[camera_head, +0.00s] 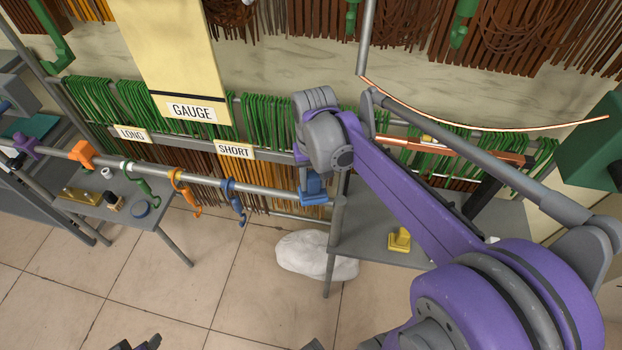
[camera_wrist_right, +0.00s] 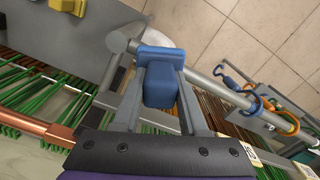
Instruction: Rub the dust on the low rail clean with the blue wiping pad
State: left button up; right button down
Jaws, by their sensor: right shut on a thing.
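The low rail (camera_head: 275,192) is a grey bar running across the head view from the purple clamp at the left to a post near the middle. It also shows in the right wrist view (camera_wrist_right: 236,97), slanting to the right. My right gripper (camera_head: 312,176) is over the rail's right end. It is shut on the blue wiping pad (camera_head: 315,198), which appears to touch the rail there. In the right wrist view the pad (camera_wrist_right: 160,88) sits between the two grey fingers, its wide face toward the rail. I cannot make out dust on the rail.
Orange, green and blue hooks (camera_head: 232,197) hang on the rail, left of the pad. A small table (camera_head: 140,215) with little parts stands at the left. A grey table (camera_head: 375,232) holds a yellow block (camera_head: 399,240). A white sack (camera_head: 310,258) lies on the floor.

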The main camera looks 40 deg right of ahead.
jog(key=shift+w+a, duration=0.1)
jog(key=shift+w+a+f, duration=0.15)
jog(key=shift+w+a, duration=0.35)
jog(key=shift+w, duration=0.05)
jog(key=shift+s+d, duration=0.1)
jog(key=shift+s, duration=0.05)
dwell(0.4)
jog(key=shift+s+d, duration=0.5)
jog(key=shift+w+a, duration=0.15)
jog(key=shift+w, duration=0.05)
jog(key=shift+w+a, duration=0.4)
jog(key=shift+a, duration=0.05)
